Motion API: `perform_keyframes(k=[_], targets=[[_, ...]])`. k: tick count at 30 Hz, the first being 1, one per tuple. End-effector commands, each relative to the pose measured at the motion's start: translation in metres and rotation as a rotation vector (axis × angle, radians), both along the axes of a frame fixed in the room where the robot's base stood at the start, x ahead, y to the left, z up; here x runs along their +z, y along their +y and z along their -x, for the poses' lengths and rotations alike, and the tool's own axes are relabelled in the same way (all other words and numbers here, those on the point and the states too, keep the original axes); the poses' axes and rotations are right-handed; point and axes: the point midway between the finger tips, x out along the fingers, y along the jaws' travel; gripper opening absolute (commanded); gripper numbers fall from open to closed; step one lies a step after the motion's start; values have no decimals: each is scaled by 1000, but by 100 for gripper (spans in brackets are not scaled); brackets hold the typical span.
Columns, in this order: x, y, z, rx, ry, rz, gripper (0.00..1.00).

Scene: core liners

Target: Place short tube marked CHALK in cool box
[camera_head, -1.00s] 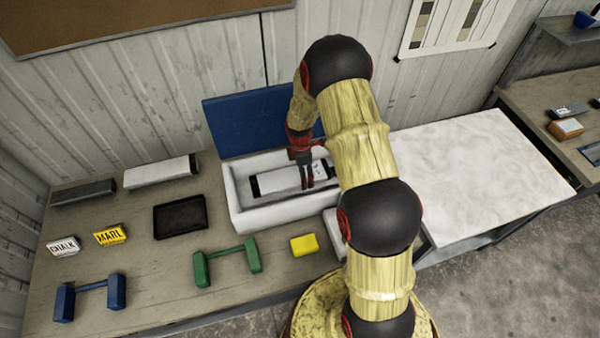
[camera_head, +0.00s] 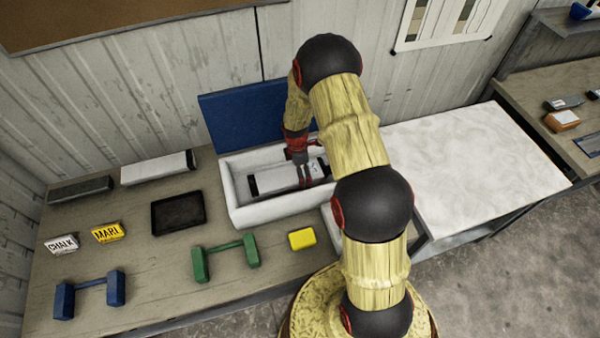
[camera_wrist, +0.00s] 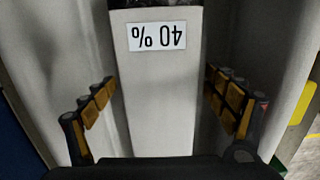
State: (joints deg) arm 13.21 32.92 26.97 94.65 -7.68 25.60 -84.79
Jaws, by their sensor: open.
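The white cool box (camera_head: 233,192) stands on the bench with its blue lid (camera_head: 243,118) raised at the back. A pale tube (camera_head: 278,180) with dark ends lies inside it. In the wrist view the tube (camera_wrist: 157,108) bears a label reading "40 %", upside down; no CHALK marking shows on it. My gripper (camera_head: 304,174) reaches down into the box at the tube's right part. In the wrist view my gripper (camera_wrist: 160,86) is open, one finger on each side of the tube, with gaps between. The CHALK card (camera_head: 61,245) stands at the bench's left.
A yellow MARL card (camera_head: 107,233) stands beside the CHALK card. A dark bar (camera_head: 80,190) and a long pale tube (camera_head: 158,168) lie behind. A black tray (camera_head: 178,214), blue rack (camera_head: 90,294), green rack (camera_head: 225,258) and yellow block (camera_head: 302,239) surround the box. The white bench (camera_head: 475,175) is clear.

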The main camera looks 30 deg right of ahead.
Motion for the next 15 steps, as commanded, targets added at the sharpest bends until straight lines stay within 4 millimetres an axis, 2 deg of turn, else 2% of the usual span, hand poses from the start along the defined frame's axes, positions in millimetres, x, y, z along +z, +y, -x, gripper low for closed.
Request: perform_keyframes(k=[8, 11, 15], targets=[[2, 0, 0, 0, 0, 0, 87], [10, 0, -1, 0, -2, 0, 87], [34, 1, -2, 0, -5, 1, 87]])
